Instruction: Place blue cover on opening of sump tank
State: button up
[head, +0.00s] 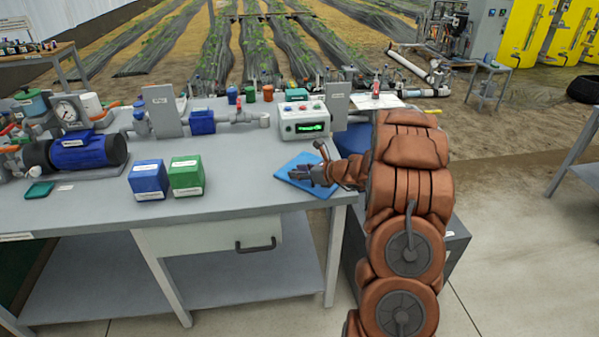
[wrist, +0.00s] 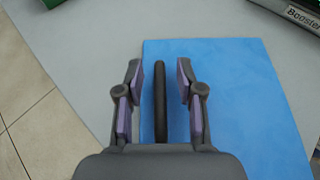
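The blue cover (head: 301,162) is a flat blue sheet lying on the grey bench near its right front corner. In the wrist view the cover (wrist: 235,100) has a raised dark bar handle (wrist: 160,105). My gripper (wrist: 159,78) is open, with one finger on each side of the handle and a visible gap on both sides. In the head view my gripper (head: 312,174) is low over the cover. A dark grey box (head: 457,240) stands on the floor right of the bench, partly hidden by my arm. I cannot tell whether it is the sump tank; no opening shows.
A control box (head: 303,122) with a green display stands behind the cover. Blue (head: 148,180) and green (head: 187,176) boxes stand to its left. A blue pump (head: 85,152) sits farther left. Bare bench top lies between the green box and the cover.

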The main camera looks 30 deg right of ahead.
jog(key=b+v, duration=0.1)
jog(key=v, duration=1.1)
jog(key=shift+r, duration=0.1)
jog(key=s+a+r+n+g+y, duration=0.1)
jog(key=s+a+r+n+g, duration=0.3)
jog(key=a, duration=0.6)
jog(key=s+a+f+n+g+y, duration=0.1)
jog(key=s+a+n+g+y, duration=0.15)
jog(key=a+n, duration=0.55)
jog(key=s+a+r+n+g, duration=0.2)
jog(key=s+a+n, duration=0.1)
jog(key=a, duration=0.9)
jog(key=s+a+n+g+h, duration=0.25)
jog(key=s+n, duration=0.35)
jog(key=s, duration=0.3)
jog(key=s+a+n+g+h, duration=0.25)
jog(key=s+n, duration=0.25)
jog(key=s, duration=0.5)
jog(key=s+d+n+g+h, duration=0.1)
jog(key=s+d+n+h, duration=0.1)
jog(key=s+n, duration=0.3)
jog(key=shift+s+d+f+h, duration=0.4)
jog(key=shift+s+d, duration=0.2)
jog(key=shift+s, duration=0.3)
jog(key=shift+o, duration=0.3)
jog(key=shift+s+d+n+h, duration=0.25)
jog(key=shift+s+d+n, duration=0.15)
jog(key=shift+d, duration=0.1)
